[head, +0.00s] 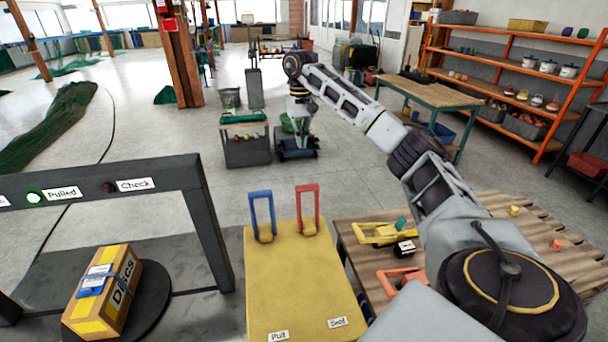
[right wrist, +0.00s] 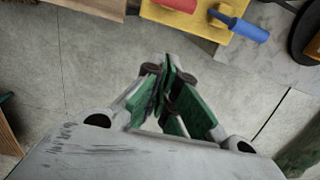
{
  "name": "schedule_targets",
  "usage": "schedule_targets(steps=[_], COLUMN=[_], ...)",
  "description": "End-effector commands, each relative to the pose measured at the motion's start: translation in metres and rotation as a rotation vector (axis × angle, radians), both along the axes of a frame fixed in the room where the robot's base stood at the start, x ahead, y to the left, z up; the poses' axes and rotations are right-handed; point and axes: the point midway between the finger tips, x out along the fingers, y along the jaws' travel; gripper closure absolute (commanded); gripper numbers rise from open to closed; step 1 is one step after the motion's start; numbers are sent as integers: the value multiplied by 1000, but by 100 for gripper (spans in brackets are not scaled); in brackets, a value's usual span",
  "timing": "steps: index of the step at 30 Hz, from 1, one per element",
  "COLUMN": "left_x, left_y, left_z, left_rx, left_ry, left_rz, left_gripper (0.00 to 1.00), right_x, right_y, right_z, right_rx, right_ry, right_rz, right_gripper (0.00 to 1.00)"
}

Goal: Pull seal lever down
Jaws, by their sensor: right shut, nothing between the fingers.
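A yellow box (head: 292,285) stands low in the middle of the head view. A blue lever (head: 262,215) and a red lever (head: 307,210) stand up at its far edge. Its labels read "Pull" on the left, in line with blue, and "Seal" on the right, in line with red. My right gripper (head: 289,124) hangs beyond the levers, apart from them, shut and empty. In the right wrist view its green fingers (right wrist: 167,75) meet over bare floor. The red lever (right wrist: 178,4) and blue lever (right wrist: 241,25) show at that view's top edge. My left gripper is out of view.
A dark frame (head: 205,215) at left has a lit green "Pulled" lamp (head: 34,198) and an unlit "Check" lamp. A "Discs" carton (head: 105,290) sits on a black turntable below it. A slatted wooden table (head: 570,230) with tools stands at right.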

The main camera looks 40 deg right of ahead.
Motion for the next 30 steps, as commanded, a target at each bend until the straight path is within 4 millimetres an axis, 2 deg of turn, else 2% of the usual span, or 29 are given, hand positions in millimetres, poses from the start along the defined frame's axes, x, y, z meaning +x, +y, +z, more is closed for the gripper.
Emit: schedule_targets(steps=[14,30], left_x=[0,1], left_y=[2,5], left_z=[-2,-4], left_rx=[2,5], left_ry=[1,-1], left_rz=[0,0], left_gripper=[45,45], right_x=[0,-3], right_y=[1,1], right_z=[-10,-59], right_rx=[1,0], right_ry=[0,1], right_rz=[0,-1], right_gripper=[100,100])
